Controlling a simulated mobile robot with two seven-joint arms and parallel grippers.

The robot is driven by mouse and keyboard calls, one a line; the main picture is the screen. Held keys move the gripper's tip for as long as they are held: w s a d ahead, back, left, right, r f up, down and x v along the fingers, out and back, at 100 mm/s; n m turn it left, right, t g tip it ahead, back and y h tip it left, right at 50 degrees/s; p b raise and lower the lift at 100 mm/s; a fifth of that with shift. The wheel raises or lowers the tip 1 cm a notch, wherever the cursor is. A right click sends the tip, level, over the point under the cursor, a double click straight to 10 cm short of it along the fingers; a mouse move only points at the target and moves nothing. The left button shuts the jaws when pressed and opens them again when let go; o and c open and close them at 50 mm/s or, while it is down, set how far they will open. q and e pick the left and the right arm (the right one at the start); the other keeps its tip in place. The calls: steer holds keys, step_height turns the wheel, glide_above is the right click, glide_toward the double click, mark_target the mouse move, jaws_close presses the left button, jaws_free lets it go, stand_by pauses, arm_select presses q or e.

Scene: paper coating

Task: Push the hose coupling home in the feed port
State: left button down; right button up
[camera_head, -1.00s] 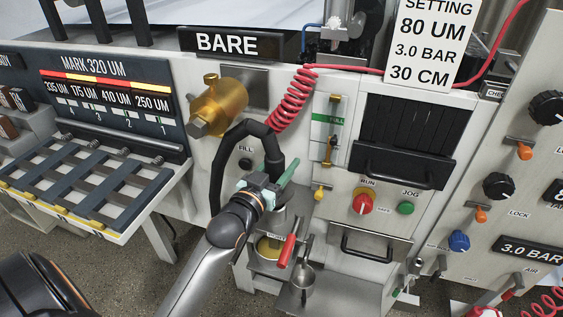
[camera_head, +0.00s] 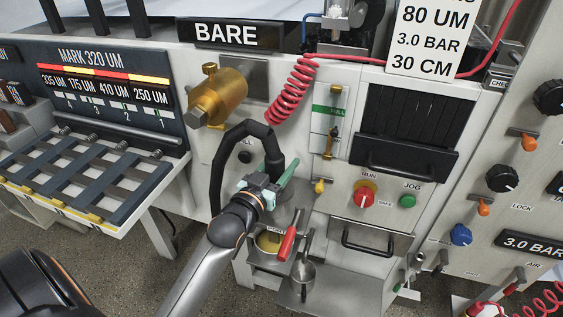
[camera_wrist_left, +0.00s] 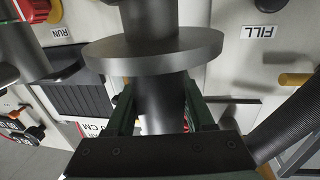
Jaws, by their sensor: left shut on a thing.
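The black hose (camera_head: 218,165) loops up and over to the jaws of my left gripper (camera_head: 273,179), in front of the machine panel. In the left wrist view, the two green fingers (camera_wrist_left: 162,105) are shut around the grey neck of the hose coupling (camera_wrist_left: 152,50), just by its wide round flange. In the head view the coupling is largely hidden by the gripper and hose. A dark round port (camera_head: 246,157) sits under the FILL label, left of the gripper and apart from it. Whether this is the feed port I cannot tell. My right gripper is not in view.
A brass fitting (camera_head: 218,97) sticks out at upper left. A red coiled hose (camera_head: 290,92) hangs above the gripper. A red-handled tool (camera_head: 287,243) and metal cup (camera_head: 303,272) are below right. The slatted rack (camera_head: 85,185) stands left.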

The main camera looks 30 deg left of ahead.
arm_select(q)
steer(key=shift+f+b, duration=0.5)
steer(key=shift+f, duration=0.25)
steer(key=shift+c, duration=1.4)
jaws_free()
steer(key=shift+o, duration=0.4)
steer(key=shift+f, duration=0.25)
steer(key=s+b, duration=0.1)
steer(key=s, duration=1.1)
steer(key=shift+s+d, duration=0.25)
steer(key=shift+d, duration=0.2)
steer(key=s+d+f+m+g+h, duration=0.1)
steer(key=s+d+f+g, duration=0.2)
steer(key=f, duration=0.6)
steer(key=s+d+f+m+g+h+p, duration=0.1)
steer(key=s+d+f+g, duration=0.2)
steer(key=f, duration=0.6)
steer(key=s+d+f+g+h, duration=0.1)
steer(key=s+d+f+g, duration=0.2)
steer(key=d+f, duration=0.3)
step_height(320, 180, down, 3)
steer(key=shift+s+m+h, duration=0.3)
steer(key=shift+s+m, duration=0.1)
steer(key=shift+s, duration=0.25)
